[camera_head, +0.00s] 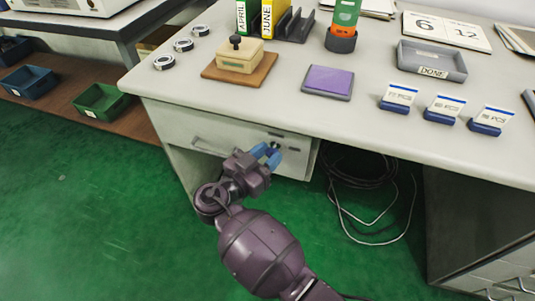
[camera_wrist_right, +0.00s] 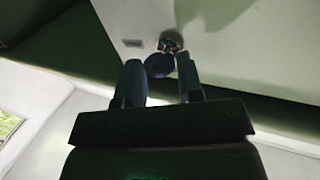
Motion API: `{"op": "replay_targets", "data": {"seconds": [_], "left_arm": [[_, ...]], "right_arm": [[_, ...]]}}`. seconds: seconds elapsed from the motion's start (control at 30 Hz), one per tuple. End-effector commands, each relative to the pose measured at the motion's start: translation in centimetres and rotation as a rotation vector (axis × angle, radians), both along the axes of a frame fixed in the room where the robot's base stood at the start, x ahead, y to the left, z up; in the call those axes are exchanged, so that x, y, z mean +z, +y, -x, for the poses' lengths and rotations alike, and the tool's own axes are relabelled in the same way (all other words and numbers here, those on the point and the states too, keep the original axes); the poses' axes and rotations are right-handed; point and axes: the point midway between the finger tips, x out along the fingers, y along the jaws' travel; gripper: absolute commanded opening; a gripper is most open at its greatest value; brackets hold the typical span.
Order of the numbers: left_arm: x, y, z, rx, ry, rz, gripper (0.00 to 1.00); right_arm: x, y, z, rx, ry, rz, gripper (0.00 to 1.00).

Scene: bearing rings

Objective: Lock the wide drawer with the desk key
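The wide drawer (camera_head: 220,138) is under the desk's left part, and its front looks closed. Its lock (camera_head: 275,135) is near the front's upper right; it also shows in the wrist view (camera_wrist_right: 171,40). A dark round disc (camera_wrist_right: 158,66), apparently the desk key's head, sits just below the lock. I cannot see whether the key is inserted. My right gripper (camera_head: 266,154) is at the drawer front, its blue fingers apart. In the wrist view its fingers (camera_wrist_right: 161,78) are either side of the disc; contact is unclear. My left gripper is out of view.
The desk top (camera_head: 210,112) overhangs the drawer. It carries a stamp on a wooden board (camera_head: 239,68), a purple pad (camera_head: 328,81) and a grey tray (camera_head: 432,61). Loose cables (camera_head: 362,185) hang right of the drawer. Green floor lies open below.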

Motion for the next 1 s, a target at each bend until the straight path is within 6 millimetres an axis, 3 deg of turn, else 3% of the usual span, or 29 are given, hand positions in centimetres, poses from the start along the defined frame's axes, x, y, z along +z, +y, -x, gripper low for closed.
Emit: {"op": "replay_targets", "data": {"seconds": [0.03,0.17,0.57,1.0], "left_arm": [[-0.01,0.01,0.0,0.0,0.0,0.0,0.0],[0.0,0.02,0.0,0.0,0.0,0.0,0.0],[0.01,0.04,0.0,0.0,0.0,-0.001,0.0],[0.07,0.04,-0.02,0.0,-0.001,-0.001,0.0]], "right_arm": [[0.0,-0.01,-0.01,0.0,0.0,0.0,0.26],[0.0,-0.01,-0.01,0.0,0.0,0.0,0.08],[-0.06,-0.02,-0.05,-0.001,0.027,0.086,0.08],[-0.3,-0.06,-0.1,-0.002,0.14,0.44,0.08]]}}
